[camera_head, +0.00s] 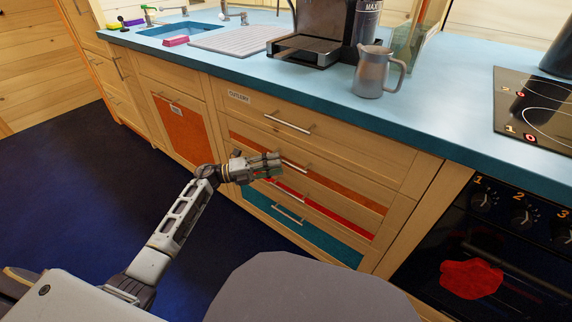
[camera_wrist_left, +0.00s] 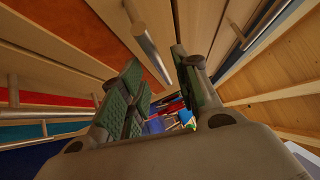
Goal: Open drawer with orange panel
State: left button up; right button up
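The drawer with the orange panel (camera_head: 340,190) is the second one down in the wooden cabinet and looks shut. Its bar handle (camera_head: 295,165) is partly hidden by my left gripper (camera_head: 268,165), which is at its left end. In the left wrist view the green-padded fingers of my left gripper (camera_wrist_left: 160,85) are apart. The metal bar handle (camera_wrist_left: 148,42) reaches into the gap between them, beside the orange panel (camera_wrist_left: 95,25). I cannot tell whether a finger touches the bar. My right gripper is not in view.
The cutlery drawer (camera_head: 245,108) is above; a red drawer (camera_head: 345,222) and a teal drawer (camera_head: 325,243) are below. The blue worktop (camera_head: 430,115) holds a coffee machine and a metal jug (camera_head: 372,75). An oven (camera_head: 510,235) is at right. Blue floor (camera_head: 75,185) is clear at left.

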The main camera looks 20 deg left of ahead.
aim_at(286, 162)
pick_arm(q)
jog(key=shift+b+x, duration=0.4)
jog(key=shift+x, duration=1.75)
grip_shut()
